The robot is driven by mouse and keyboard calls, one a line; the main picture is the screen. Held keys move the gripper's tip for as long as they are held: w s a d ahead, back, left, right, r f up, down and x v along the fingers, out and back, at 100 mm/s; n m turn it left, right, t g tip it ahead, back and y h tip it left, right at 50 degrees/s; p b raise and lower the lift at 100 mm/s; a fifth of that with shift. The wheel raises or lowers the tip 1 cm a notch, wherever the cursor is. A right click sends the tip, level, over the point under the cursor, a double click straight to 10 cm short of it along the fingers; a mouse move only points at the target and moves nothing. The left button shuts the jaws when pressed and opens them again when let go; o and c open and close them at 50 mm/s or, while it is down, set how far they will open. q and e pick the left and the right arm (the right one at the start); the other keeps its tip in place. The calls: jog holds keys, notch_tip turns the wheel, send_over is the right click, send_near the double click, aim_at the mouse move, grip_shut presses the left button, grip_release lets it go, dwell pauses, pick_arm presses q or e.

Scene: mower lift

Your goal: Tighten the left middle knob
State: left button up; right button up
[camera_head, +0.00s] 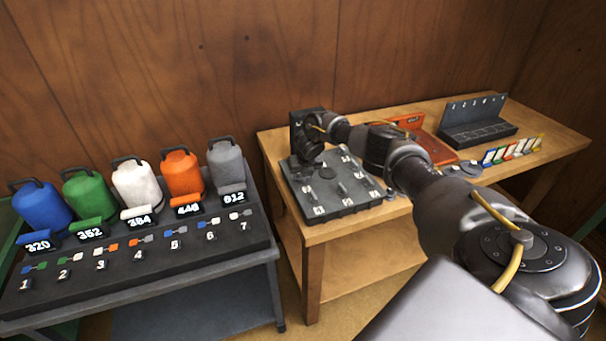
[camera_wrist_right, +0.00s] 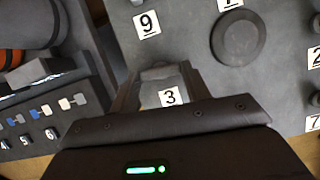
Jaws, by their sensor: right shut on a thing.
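A grey panel (camera_head: 335,196) with several knobs and white number labels lies on the wooden table. My right gripper (camera_head: 305,158) reaches over its left side, and its arm comes in from the right. In the right wrist view my right gripper (camera_wrist_right: 160,82) is shut on a small grey knob (camera_wrist_right: 160,73) at the panel's left edge, with the label 3 (camera_wrist_right: 169,97) in front of it. The fingers are on both sides of the knob. A large round dial (camera_wrist_right: 238,37) sits right of it, apart from the fingers. The knob is hidden in the head view. My left gripper is not in view.
A dark rack (camera_head: 140,262) with coloured canisters and numbered tags stands left of the wooden table (camera_head: 400,212). An orange case (camera_head: 436,148), a dark numbered holder (camera_head: 478,132) and coloured cards (camera_head: 512,150) are farther right. A wooden wall closes the back.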

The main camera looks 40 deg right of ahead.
jog(key=m+h, duration=0.1)
jog(key=m, duration=0.2)
jog(key=shift+w+a+g, duration=0.15)
jog(key=shift+g, duration=0.25)
jog(key=m, duration=0.1)
jog(key=m+h+b, duration=0.1)
jog(key=m, duration=0.1)
jog(key=shift+w+a+f+g+b, duration=0.1)
jog(key=shift+f+g+b, duration=0.05)
jog(key=shift+g+b, duration=0.15)
jog(key=m+g+b, duration=0.1)
jog(key=m+b, duration=0.2)
jog(key=b, duration=0.2)
jog(key=m+g+b, duration=0.1)
jog(key=m+b, duration=0.3)
jog(key=b, duration=0.1)
jog(key=shift+w+a+f+g+h, duration=0.2)
jog(key=shift+g+h, duration=0.1)
jog(key=shift+g, duration=0.1)
jog(key=shift+w+d+r+m+g+b, duration=0.15)
jog(key=shift+m+g+b, duration=0.15)
jog(key=shift+m+b, duration=0.5)
jog(key=shift+r+m+g+b, duration=0.15)
jog(key=shift+m+g+b, duration=0.2)
jog(key=shift+m, duration=0.75)
jog(key=shift+r, duration=0.1)
jog(key=o, duration=1)
jog(key=b+v, duration=0.1)
jog(key=v, duration=0.9)
jog(key=shift+r+b, duration=0.4)
